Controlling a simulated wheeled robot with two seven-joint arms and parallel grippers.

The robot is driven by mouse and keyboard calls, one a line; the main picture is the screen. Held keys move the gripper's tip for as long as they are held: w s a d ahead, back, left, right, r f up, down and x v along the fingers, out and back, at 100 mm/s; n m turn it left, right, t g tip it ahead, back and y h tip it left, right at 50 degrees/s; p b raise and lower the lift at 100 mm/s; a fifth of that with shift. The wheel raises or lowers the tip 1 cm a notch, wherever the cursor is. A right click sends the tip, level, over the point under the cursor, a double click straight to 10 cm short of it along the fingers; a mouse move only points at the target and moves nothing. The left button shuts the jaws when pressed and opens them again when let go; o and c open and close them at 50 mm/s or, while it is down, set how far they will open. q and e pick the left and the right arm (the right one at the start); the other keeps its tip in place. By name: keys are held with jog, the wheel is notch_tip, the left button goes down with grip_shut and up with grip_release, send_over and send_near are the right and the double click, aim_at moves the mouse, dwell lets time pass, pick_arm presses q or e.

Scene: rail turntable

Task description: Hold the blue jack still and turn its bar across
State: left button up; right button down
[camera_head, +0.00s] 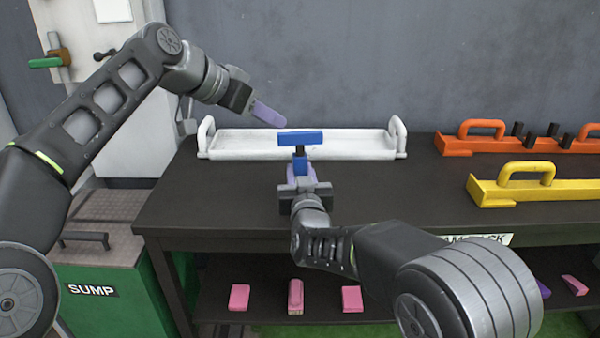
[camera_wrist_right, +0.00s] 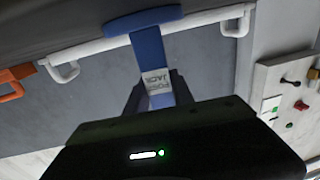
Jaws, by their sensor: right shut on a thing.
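The blue jack (camera_head: 299,163) stands upright over the dark table, with its blue bar (camera_head: 300,138) on top lying left to right. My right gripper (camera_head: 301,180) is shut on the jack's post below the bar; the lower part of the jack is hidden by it. In the right wrist view the blue post (camera_wrist_right: 149,50) rises from between my fingers, with a white label and the bar (camera_wrist_right: 143,19) at its end. My left gripper (camera_head: 268,113) is in the air, up and left of the bar and apart from it. Its pale purple fingers overlap, so its opening cannot be told.
A white tray (camera_head: 232,154) with end handles lies behind the jack. An orange carrier (camera_head: 457,146) with black pegs and a yellow carrier (camera_head: 485,193) are on the right of the table (camera_head: 215,205). Pink blocks (camera_head: 352,299) lie on the shelf below. A green SUMP box (camera_head: 115,310) stands left.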

jog(key=c, duration=1)
grip_release()
jog(key=s, duration=0.8)
jog(key=s+d, duration=0.1)
jog(key=s, duration=0.3)
jog(key=shift+d, duration=0.1)
